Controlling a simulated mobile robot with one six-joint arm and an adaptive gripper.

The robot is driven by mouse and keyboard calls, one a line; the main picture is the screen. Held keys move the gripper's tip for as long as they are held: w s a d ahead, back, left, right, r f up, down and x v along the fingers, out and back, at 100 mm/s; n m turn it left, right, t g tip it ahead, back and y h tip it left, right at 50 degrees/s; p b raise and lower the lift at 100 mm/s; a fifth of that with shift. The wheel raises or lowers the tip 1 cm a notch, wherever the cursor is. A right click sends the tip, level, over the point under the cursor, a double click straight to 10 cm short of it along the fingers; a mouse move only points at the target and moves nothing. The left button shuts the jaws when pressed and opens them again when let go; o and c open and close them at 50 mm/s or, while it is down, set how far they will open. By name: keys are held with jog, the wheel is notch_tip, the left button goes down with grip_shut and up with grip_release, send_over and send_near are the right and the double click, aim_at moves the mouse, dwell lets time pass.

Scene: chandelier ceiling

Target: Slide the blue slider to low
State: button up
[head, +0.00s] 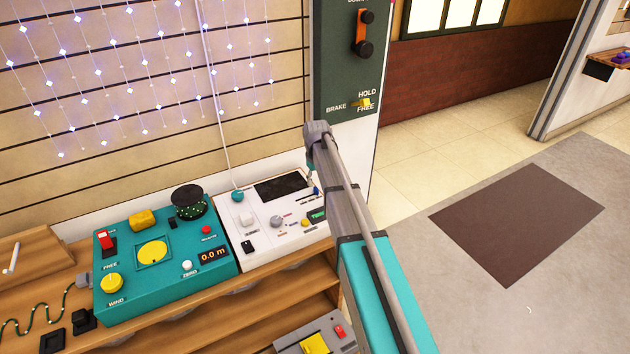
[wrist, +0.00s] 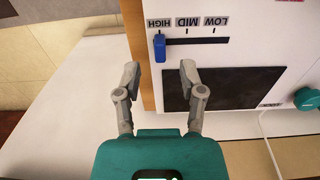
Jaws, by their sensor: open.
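The blue slider (wrist: 159,47) sits at the HIGH end of its dark slot (wrist: 205,41) in the wrist view. The printed labels HIGH, MID and LOW run left to right there, upside down. My gripper (wrist: 159,74) is open and empty. Its fingertips are just below the slider in the picture, one to each side of it, and do not appear to touch it. In the head view the slider (head: 316,190) is a small blue spot on the white panel (head: 236,222), beside my arm. My arm hides part of the panel and most of the gripper.
A dark screen (wrist: 220,88) is set in the panel beside the slot. A teal box (head: 130,300) with a red switch and yellow knobs stands left of the panel. A green wall board (head: 346,85) with a brake lever is behind my arm. Open floor lies right.

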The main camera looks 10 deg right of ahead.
jog(key=shift+r+p, duration=4.9)
jog(key=shift+r, duration=0.3)
jog(key=s+r+m+p, duration=0.1)
jog(key=s+r+p, duration=0.1)
jog(key=s, duration=1)
jog(key=s+r+m+p, duration=0.2)
jog(key=s+r+p, duration=0.1)
jog(key=s, duration=0.9)
jog(key=shift+s+r, duration=0.15)
jog(key=shift+m, duration=0.3)
jog(key=s, duration=0.2)
jog(key=s+r+p, duration=0.1)
jog(key=s, duration=0.1)
jog(key=shift+s+r, duration=0.1)
jog(key=shift+s, duration=0.3)
jog(key=shift+o, duration=1.2)
jog(key=m+b, duration=0.7)
jog(key=m, duration=0.7)
send_over(316, 188)
notch_tip(316, 188, down, 7)
jog(key=shift+f, duration=0.2)
